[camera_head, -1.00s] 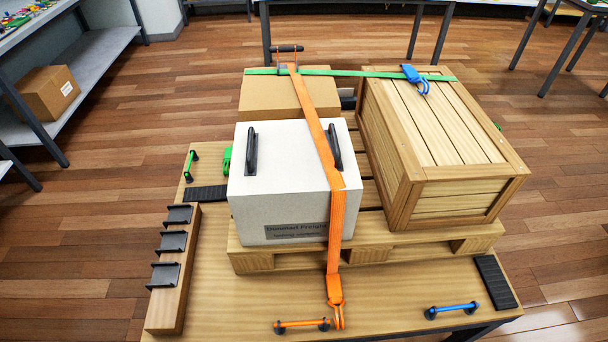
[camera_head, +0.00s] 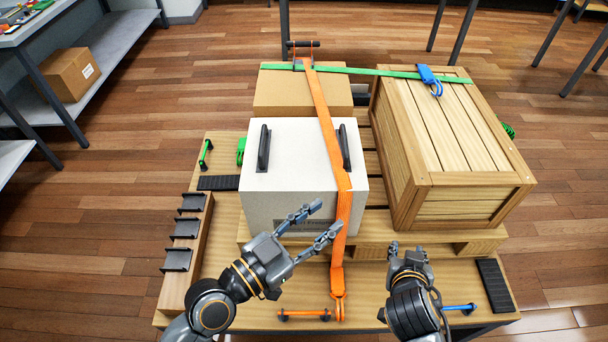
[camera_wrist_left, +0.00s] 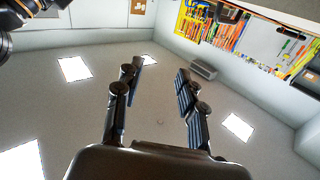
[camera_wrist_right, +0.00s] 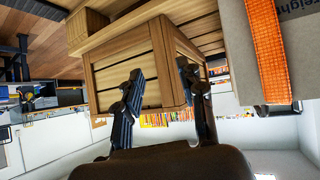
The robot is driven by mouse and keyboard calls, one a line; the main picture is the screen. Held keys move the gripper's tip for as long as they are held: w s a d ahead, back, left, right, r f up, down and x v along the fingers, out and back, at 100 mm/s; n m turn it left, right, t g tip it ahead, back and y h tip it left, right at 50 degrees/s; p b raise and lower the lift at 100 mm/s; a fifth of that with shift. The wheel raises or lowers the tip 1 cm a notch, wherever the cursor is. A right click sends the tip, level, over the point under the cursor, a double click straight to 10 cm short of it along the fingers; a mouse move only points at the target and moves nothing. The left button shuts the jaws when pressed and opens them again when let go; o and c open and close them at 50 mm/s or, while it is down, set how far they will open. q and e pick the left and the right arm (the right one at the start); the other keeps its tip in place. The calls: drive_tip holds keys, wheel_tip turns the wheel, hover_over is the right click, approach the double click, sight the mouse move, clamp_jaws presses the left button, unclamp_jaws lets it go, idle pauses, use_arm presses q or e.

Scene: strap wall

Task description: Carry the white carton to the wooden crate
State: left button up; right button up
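The white carton (camera_head: 290,175) stands on the pallet with two black handles on top. An orange strap (camera_head: 327,135) runs over it, down its front to an orange hook at a bar on the table's front edge. The wooden crate (camera_head: 455,140) stands to the right on the pallet, lid on. My left gripper (camera_head: 318,222) is open and empty in front of the carton, hiding part of its label; its fingers also show in the left wrist view (camera_wrist_left: 160,82). My right gripper (camera_head: 407,247) is open and empty in front of the pallet, below the crate; it also shows in the right wrist view (camera_wrist_right: 165,85).
A brown box (camera_head: 300,92) sits behind the carton. A green strap (camera_head: 385,72) crosses behind, with a blue hook (camera_head: 430,80) on the crate. A wooden rail with black brackets (camera_head: 185,228) lies left. A blue bar (camera_head: 460,308) is at the front right.

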use_arm(q)
wheel_tip(320, 180, up, 5)
drive_tip(key=w+n+t, duration=0.2)
drive_tip(key=w+t, duration=0.1)
drive_tip(key=t, duration=0.1)
use_arm(e)
drive_tip(key=w+a+r+t, duration=0.2)
drive_tip(key=w+r+t, duration=0.1)
drive_tip(key=w, duration=0.1)
use_arm(q)
drive_tip(key=n+t+y, duration=0.2)
drive_tip(key=n+y, duration=0.5)
drive_tip(key=y, duration=0.7)
approach(260, 157)
drive_tip(key=s, duration=0.1)
use_arm(e)
drive_tip(key=n+t+y, duration=0.1)
drive_tip(key=t+y, duration=0.3)
drive_tip(key=t, duration=0.1)
approach(347, 157)
drive_tip(key=s, duration=0.1)
drive_tip(key=shift+f, duration=0.1)
use_arm(q)
drive_tip(key=shift+w, duration=0.5)
drive_tip(key=w, duration=1.3)
use_arm(e)
drive_tip(key=w, duration=1.3)
drive_tip(key=shift+w, duration=0.4)
use_arm(q)
drive_tip(key=shift+s, duration=0.1)
